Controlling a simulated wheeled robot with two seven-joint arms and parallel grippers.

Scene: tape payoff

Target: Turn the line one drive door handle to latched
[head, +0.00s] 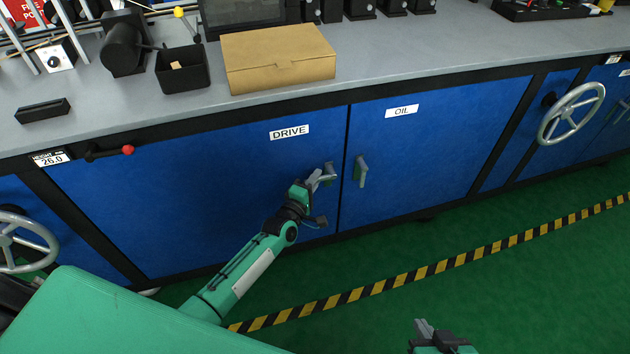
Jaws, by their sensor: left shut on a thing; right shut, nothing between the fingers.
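The blue door labelled DRIVE (200,200) is closed in the middle of the cabinet front. Its grey handle (329,170) is near the door's right edge and mostly hidden by my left gripper. My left gripper (324,177) comes in from the lower left and is shut on that handle. The handle's exact angle cannot be told. My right gripper (424,328) is at the bottom edge of the view, shut and empty, well away from the doors.
The OIL door (440,140), with its own handle (361,171), is just to the right. Handwheels stand at the far right (571,114) and far left (28,243). A cardboard box (278,58) and black bin (182,70) sit on the bench. Green floor with a striped line (400,276) is clear.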

